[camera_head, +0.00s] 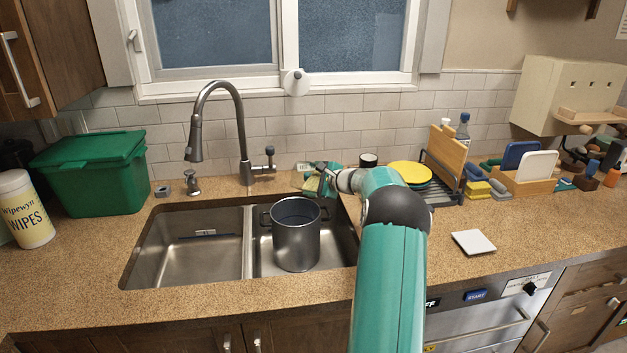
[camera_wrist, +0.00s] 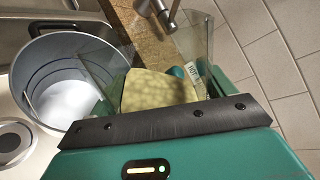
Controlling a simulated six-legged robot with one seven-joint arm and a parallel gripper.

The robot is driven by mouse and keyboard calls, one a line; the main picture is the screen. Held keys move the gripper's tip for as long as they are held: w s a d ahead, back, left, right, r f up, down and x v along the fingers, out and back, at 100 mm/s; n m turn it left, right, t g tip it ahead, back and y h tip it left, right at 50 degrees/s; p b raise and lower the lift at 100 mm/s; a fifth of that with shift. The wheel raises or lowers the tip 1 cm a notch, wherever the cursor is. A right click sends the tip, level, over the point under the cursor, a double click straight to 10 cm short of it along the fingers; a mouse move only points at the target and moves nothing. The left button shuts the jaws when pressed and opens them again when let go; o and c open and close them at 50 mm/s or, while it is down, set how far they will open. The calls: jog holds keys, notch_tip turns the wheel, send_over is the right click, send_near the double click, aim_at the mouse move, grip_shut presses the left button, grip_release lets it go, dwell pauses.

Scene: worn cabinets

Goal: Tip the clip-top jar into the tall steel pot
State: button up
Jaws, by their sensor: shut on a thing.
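The tall steel pot (camera_head: 297,243) stands upright in the right sink basin, its open top facing up. In the wrist view the pot (camera_wrist: 62,82) is at the left, and it looks empty. My gripper (camera_head: 322,181) is just behind and right of the pot, near the back of the sink. In the wrist view my gripper (camera_wrist: 155,75) is shut on what I take to be the clip-top jar (camera_wrist: 160,92), a yellow-green mottled shape between the clear fingers. Its lid and clip cannot be made out. The pot is beside the held thing, not under it.
The faucet (camera_head: 240,130) rises behind the sink divider. A green bin (camera_head: 92,175) and a wipes tub (camera_head: 25,210) stand at the left. A dish rack (camera_head: 440,180) with a yellow plate (camera_head: 409,172) is at the right. A white square (camera_head: 473,242) lies on the counter.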

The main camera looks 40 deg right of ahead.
jog(key=shift+f+n, duration=0.15)
jog(key=shift+n, duration=0.25)
jog(key=shift+a+f+n+g+h, duration=0.1)
jog(key=shift+f+n+g+h, duration=0.15)
jog(key=shift+h, duration=0.25)
jog(key=shift+a+f+n, duration=0.1)
jog(key=shift+f+n, duration=0.1)
jog(key=shift+n, duration=0.25)
dwell(0.4)
jog(key=shift+a+f+n+g+h, duration=0.1)
jog(key=shift+f+n+g+h, duration=0.15)
jog(key=shift+f+n+h, duration=0.15)
